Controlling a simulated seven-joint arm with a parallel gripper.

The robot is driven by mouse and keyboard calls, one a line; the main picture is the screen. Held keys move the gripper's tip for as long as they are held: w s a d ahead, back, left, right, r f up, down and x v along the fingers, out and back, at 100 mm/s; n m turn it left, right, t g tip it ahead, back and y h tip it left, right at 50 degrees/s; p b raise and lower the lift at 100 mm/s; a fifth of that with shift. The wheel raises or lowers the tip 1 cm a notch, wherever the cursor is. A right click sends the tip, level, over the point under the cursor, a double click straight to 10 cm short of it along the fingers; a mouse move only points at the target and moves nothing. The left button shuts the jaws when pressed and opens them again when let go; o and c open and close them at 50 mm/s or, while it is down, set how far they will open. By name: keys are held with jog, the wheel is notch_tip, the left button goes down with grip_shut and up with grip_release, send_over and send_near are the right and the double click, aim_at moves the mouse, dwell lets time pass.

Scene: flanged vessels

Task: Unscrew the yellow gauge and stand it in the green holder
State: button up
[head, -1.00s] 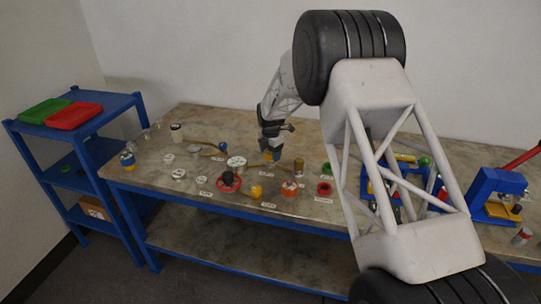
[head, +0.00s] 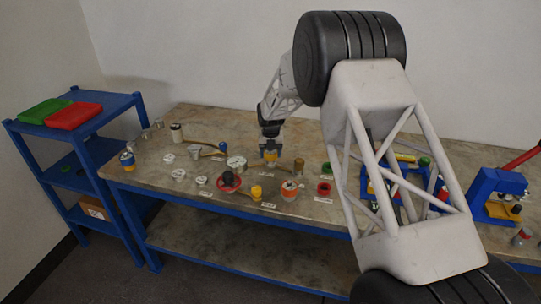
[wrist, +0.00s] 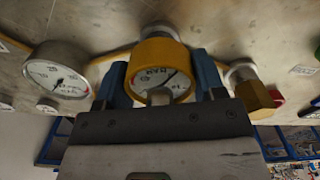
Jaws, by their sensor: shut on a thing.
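The yellow gauge (wrist: 158,68) has a yellow rim and a white dial, and sits between the two blue fingers of my gripper (wrist: 160,85) in the wrist view. My gripper is shut on it. In the head view my gripper (head: 270,153) points down over the middle of the bench, and the gauge shows as a small yellow patch (head: 270,157) at its tips. The base of the gauge is hidden, so I cannot tell whether it is still threaded in. A small green round piece (head: 326,168) lies right of my gripper; I cannot tell if it is the green holder.
A white dial gauge (wrist: 58,74) stands left of the jaws in the wrist view, and a brass hex fitting (wrist: 257,97) stands close on the right. A red ring (head: 324,188) and an orange-and-white vessel (head: 289,189) stand nearer the bench's front edge. Blue shelving (head: 75,140) stands at left.

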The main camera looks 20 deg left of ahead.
jog(key=shift+r, duration=0.45)
jog(key=shift+r, duration=0.7)
jog(key=shift+r, duration=0.3)
dwell(0.4)
jog(key=shift+r, duration=1.9)
jog(key=shift+d, duration=0.1)
jog(key=w+d+m, duration=0.3)
jog(key=d+m, duration=0.6)
jog(key=d, duration=1.4)
jog(key=shift+d+f, duration=0.2)
jog(key=shift+d, duration=0.2)
jog(key=shift+f, duration=0.1)
jog(key=shift+f, duration=2.4)
